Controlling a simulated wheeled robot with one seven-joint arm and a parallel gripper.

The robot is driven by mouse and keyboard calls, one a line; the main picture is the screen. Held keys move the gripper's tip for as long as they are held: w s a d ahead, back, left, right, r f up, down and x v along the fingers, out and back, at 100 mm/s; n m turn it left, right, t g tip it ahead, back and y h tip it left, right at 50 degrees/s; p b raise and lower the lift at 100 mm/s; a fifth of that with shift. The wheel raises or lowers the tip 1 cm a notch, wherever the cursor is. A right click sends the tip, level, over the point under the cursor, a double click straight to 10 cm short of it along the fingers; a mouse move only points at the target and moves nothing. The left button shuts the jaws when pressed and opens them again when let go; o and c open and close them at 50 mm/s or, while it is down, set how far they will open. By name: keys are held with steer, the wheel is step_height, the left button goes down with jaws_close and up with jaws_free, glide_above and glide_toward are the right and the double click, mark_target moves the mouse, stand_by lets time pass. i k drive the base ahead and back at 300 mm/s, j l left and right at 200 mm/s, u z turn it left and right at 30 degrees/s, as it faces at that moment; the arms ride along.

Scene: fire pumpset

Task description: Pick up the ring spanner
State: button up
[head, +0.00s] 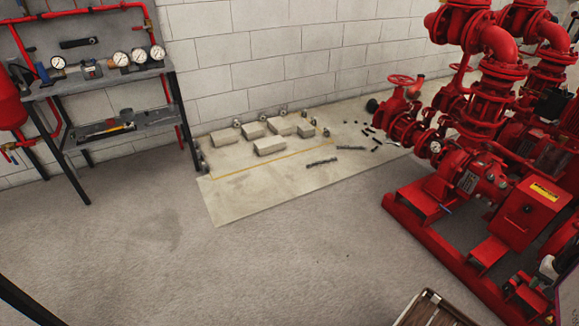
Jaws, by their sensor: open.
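I cannot single out the ring spanner for certain at this size. A dark, long tool (78,42) is on the grey back panel above the workbench at the left. A grey tray (152,117) on the bench's lower level holds small tools, one with a yellow part; their kinds are too small to tell. Two dark, thin, long pieces, a nearer one (322,162) and a farther one (350,148), lie on the pale floor sheet. My gripper is not in view.
The workbench (95,78) carries several gauges. Pale blocks (270,146) stand on the floor sheet (235,205) by the wall. A red pumpset (470,180) fills the right side. A brown case (435,312) is at the bottom edge. The grey floor between is clear.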

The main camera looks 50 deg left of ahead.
mark_target(310, 165)
steer(key=i+j+u, duration=0.15)
steer(key=j+u, duration=0.3)
steer(key=i+j+u, duration=0.25)
steer(key=u, duration=0.2)
steer(key=i+j+u, duration=0.25)
steer(key=u, duration=0.2)
steer(key=i+j, duration=0.2)
steer(key=i, duration=0.2)
steer(key=i+j+u, duration=0.15)
steer(key=i, duration=0.2)
steer(key=i+j, duration=0.25)
steer(key=i, duration=0.15)
steer(key=z, duration=3.15)
steer(key=u, duration=3.2)
